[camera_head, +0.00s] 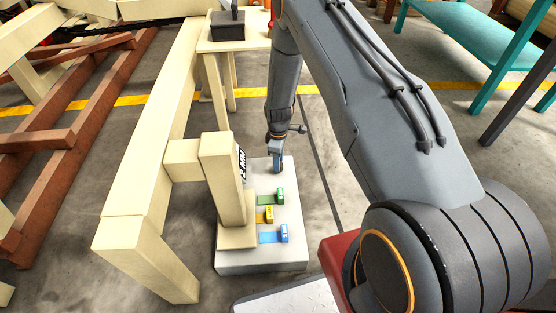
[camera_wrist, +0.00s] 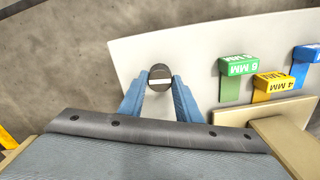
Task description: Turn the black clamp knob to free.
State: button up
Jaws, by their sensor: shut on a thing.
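The black clamp knob (camera_wrist: 160,71) is a small dark round cap with a pale stripe running roughly left to right across it in the wrist view. My gripper (camera_wrist: 159,82) has its two blue fingers shut on the knob, one on either side. In the head view, my gripper (camera_head: 276,160) reaches down to the far end of a pale plate (camera_head: 262,262). The knob itself is not discernible there, hidden by the gripper. Any marking for the free position is not visible.
Green (camera_head: 280,195), yellow (camera_head: 269,213) and blue (camera_head: 283,233) labelled tabs stand on the plate near my gripper. A wooden post (camera_head: 222,180) with a "12 MM" sign rises beside them, joined to a long wooden beam (camera_head: 165,120). Open floor lies right of the plate.

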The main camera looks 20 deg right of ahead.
jog(key=shift+n, duration=0.7)
jog(key=o, duration=1.1)
jog(key=shift+c, duration=0.2)
jog(key=shift+r+p, duration=1.45)
jog(key=shift+r, duration=2.45)
jog(key=shift+r, duration=0.1)
